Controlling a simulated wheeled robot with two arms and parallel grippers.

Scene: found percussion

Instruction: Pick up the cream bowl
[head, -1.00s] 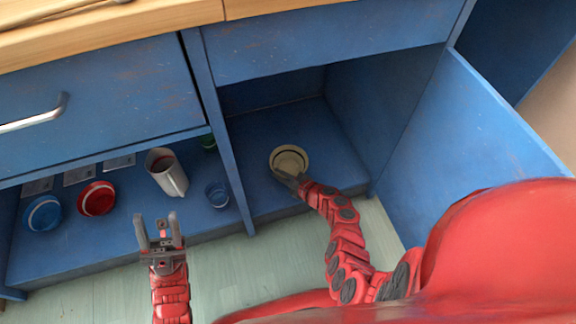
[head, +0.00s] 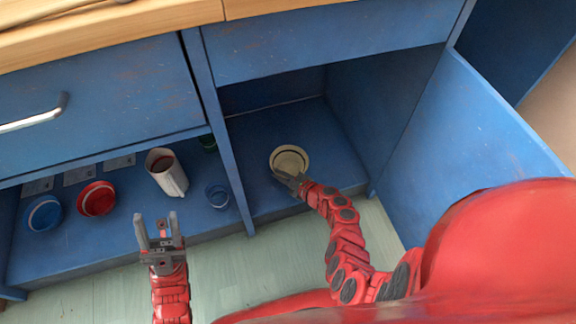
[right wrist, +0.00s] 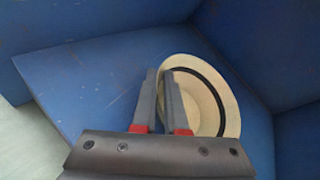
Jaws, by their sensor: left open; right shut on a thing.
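The cream bowl (head: 290,158) is in the right-hand open compartment of the blue cabinet. It has a dark band inside and also shows in the right wrist view (right wrist: 215,95). My right gripper (head: 282,174) is shut on the bowl's near rim; in the right wrist view its fingers (right wrist: 165,95) lie on either side of the wall. I cannot tell whether the bowl touches the cabinet floor. My left gripper (head: 159,222) is open and empty, in front of the cabinet.
The left compartment holds a blue bowl (head: 45,214), a red bowl (head: 97,199), a pale pitcher (head: 168,174), a blue cup (head: 217,196) and a green item (head: 207,142). A divider (head: 222,145) separates the compartments. An open door (head: 470,140) stands at right.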

